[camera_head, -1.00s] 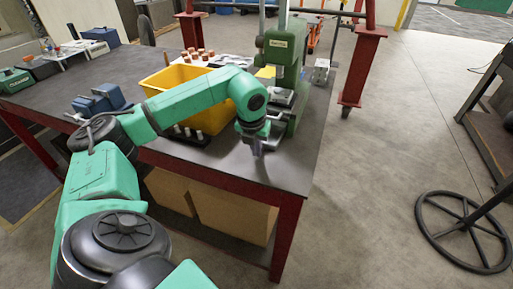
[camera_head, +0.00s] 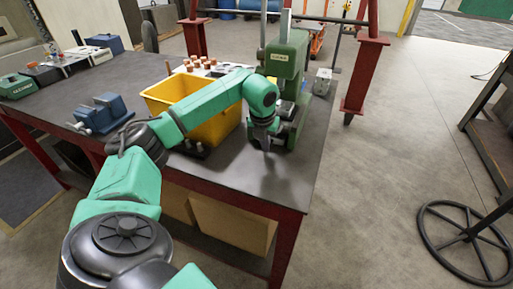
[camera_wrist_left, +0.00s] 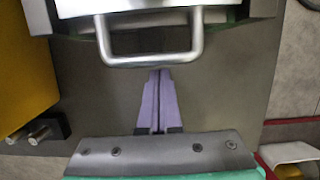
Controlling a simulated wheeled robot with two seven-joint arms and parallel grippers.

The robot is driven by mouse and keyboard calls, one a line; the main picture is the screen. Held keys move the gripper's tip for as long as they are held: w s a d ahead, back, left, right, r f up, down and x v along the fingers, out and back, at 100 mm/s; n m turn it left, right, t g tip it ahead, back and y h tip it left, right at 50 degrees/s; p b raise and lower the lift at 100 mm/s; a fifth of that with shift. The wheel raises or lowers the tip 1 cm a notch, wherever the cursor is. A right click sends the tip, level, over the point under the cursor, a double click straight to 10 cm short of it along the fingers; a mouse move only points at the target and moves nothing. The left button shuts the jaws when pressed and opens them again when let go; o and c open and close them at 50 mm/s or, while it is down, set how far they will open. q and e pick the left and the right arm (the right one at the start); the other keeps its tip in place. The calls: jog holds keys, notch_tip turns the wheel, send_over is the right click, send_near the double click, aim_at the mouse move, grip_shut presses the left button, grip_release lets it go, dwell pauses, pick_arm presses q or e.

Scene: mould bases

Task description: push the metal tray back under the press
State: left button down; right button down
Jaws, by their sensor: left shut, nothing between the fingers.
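The green press (camera_head: 284,58) stands at the table's right end. In the left wrist view the metal tray (camera_wrist_left: 160,20) shows at the top, with its bar handle (camera_wrist_left: 150,60) towards me. My left gripper (camera_wrist_left: 160,72) is shut and empty, its fingertips right at the handle; I cannot tell whether they touch it. In the head view my left gripper (camera_head: 266,146) points down in front of the press, and my arm hides most of the tray. My right gripper is not in view.
A yellow bin (camera_head: 190,98) stands left of the press, under my left forearm. A blue vise (camera_head: 103,112) sits farther left. Copper-topped pieces (camera_head: 195,64) stand behind the bin. The table's front right corner (camera_head: 285,180) is clear.

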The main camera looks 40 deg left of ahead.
pick_arm(q)
jog(key=shift+r, duration=0.6)
jog(key=v, duration=1.3)
jog(key=shift+b, duration=0.45)
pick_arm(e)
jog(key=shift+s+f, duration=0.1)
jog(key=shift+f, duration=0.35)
